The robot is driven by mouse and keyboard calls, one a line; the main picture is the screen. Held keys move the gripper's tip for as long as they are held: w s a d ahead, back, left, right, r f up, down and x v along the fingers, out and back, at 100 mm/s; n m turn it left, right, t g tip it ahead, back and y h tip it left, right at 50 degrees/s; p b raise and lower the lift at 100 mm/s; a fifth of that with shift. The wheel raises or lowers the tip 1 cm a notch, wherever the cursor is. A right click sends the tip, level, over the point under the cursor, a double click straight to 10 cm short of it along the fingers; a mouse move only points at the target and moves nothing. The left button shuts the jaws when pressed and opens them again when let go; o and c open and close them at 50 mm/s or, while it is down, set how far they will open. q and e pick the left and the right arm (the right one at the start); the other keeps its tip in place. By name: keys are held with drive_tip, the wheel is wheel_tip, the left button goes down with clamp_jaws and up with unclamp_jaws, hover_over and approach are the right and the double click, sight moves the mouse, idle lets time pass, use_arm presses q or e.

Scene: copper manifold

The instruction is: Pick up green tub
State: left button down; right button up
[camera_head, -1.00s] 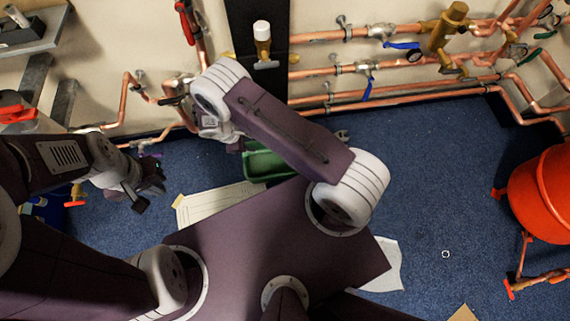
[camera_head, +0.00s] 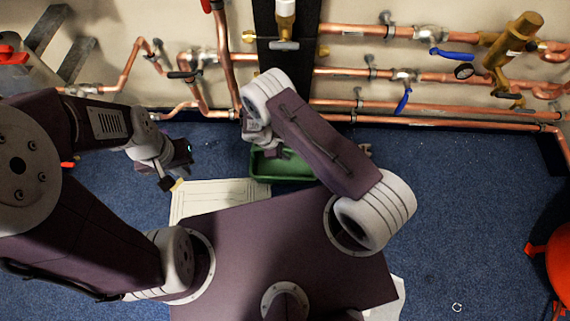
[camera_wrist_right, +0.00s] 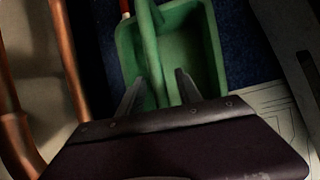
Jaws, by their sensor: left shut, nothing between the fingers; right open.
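The green tub (camera_head: 290,168) sits on the blue floor near the wall in the head view, partly hidden by my right arm. In the right wrist view the tub (camera_wrist_right: 205,50) shows its open inside and a green bar, like a handle, running across it. My right gripper (camera_wrist_right: 159,88) is open, its two fingertips apart on either side of the lower part of that bar. Whether they touch it I cannot tell. My left gripper (camera_head: 176,175) is shut and empty, left of the tub above the floor.
Copper pipes (camera_head: 440,122) with valves run along the wall behind the tub. A white sheet (camera_head: 190,200) lies on the floor left of the tub. A red bucket (camera_head: 562,262) stands at the right edge.

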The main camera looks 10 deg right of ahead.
drive_tip(key=shift+x, duration=1.1)
clamp_jaws()
idle(0.4)
